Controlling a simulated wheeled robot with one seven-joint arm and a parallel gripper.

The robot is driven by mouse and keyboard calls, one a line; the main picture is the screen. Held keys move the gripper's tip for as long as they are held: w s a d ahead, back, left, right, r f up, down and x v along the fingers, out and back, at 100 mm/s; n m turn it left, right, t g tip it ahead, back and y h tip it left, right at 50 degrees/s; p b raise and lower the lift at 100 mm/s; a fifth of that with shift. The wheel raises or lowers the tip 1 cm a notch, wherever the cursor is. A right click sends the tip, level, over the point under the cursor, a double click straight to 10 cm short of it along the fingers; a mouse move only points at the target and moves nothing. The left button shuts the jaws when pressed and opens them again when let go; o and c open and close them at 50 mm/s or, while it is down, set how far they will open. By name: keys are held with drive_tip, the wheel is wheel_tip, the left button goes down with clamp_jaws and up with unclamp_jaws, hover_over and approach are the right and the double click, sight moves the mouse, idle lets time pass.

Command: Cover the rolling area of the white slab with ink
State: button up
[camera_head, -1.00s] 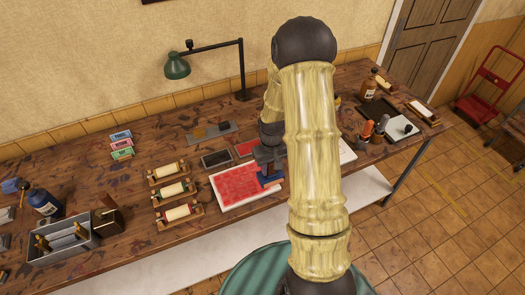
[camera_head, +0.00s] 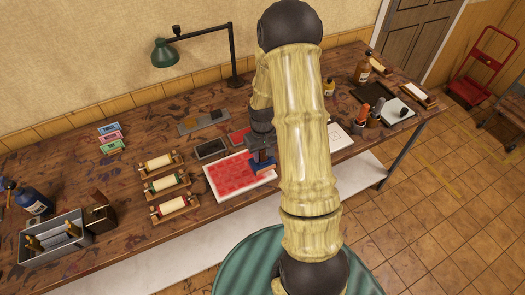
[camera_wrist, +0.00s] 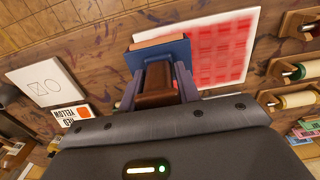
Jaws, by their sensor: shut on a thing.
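The white slab (camera_head: 212,190) lies flat on the wooden bench, its top mostly covered with red ink in a patchy grid, with a bare white border. It also shows in the wrist view (camera_wrist: 254,20), where the red has lighter streaks. My gripper (camera_head: 262,160) is over the slab's right side, pointing down. The tool is at the slab's right edge. Its underside is hidden, so I cannot tell whether it touches the slab.
Several cream rollers on wooden stands (camera_head: 165,184) are left of the slab. A dark tray (camera_head: 211,149) lies behind it. A grey toolbox (camera_head: 58,240) is at far left. A white sheet with drawn shapes (camera_wrist: 45,86) lies beyond the gripper. My arm hides part of the bench.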

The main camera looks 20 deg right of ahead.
sight(272, 158)
wheel_tip(272, 158, down, 5)
drive_tip(key=b, duration=0.3)
drive_tip(key=shift+d+f+b, duration=0.1)
drive_tip(key=shift+f+b, duration=0.2)
drive_tip(key=shift+f, duration=0.1)
drive_tip(key=shift+d+r, duration=0.35)
drive_tip(key=shift+d, duration=0.05)
drive_tip(key=shift+c, duration=0.3)
drive_tip(key=shift+d+f+p, duration=0.15)
drive_tip(key=shift+d+f, duration=0.05)
drive_tip(key=shift+d, duration=0.3)
drive_tip(key=shift+d+f+p, duration=0.15)
drive_tip(key=shift+d, duration=0.95)
drive_tip(key=shift+a, duration=2.15)
drive_tip(key=shift+c, duration=0.3)
wheel_tip(272, 158, up, 8)
drive_tip(key=p, duration=0.5)
drive_tip(key=shift+r, duration=0.1)
